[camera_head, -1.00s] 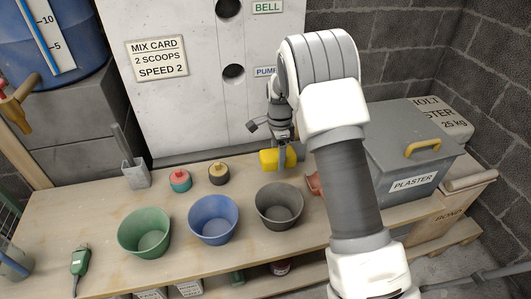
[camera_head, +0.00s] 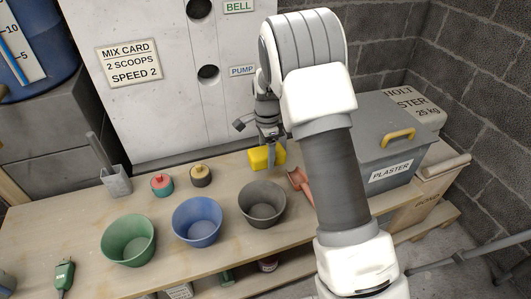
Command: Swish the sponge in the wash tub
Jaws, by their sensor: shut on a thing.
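A yellow sponge (camera_head: 262,158) is held in my gripper (camera_head: 270,152), which is shut on it. The sponge is above the back of the bench, behind and slightly above the dark grey bucket (camera_head: 262,212). A blue bucket (camera_head: 197,221) and a green bucket (camera_head: 128,240) stand to its left on the bench. All three look open and empty. I cannot tell which of them is the wash tub. My arm covers part of the right side of the bench.
A red-capped pot (camera_head: 162,184) and a yellow-capped dark pot (camera_head: 201,175) stand behind the buckets. A grey holder (camera_head: 116,181) stands at back left. A reddish object (camera_head: 299,184) lies right of the grey bucket. The grey plaster box (camera_head: 385,140) stands further right.

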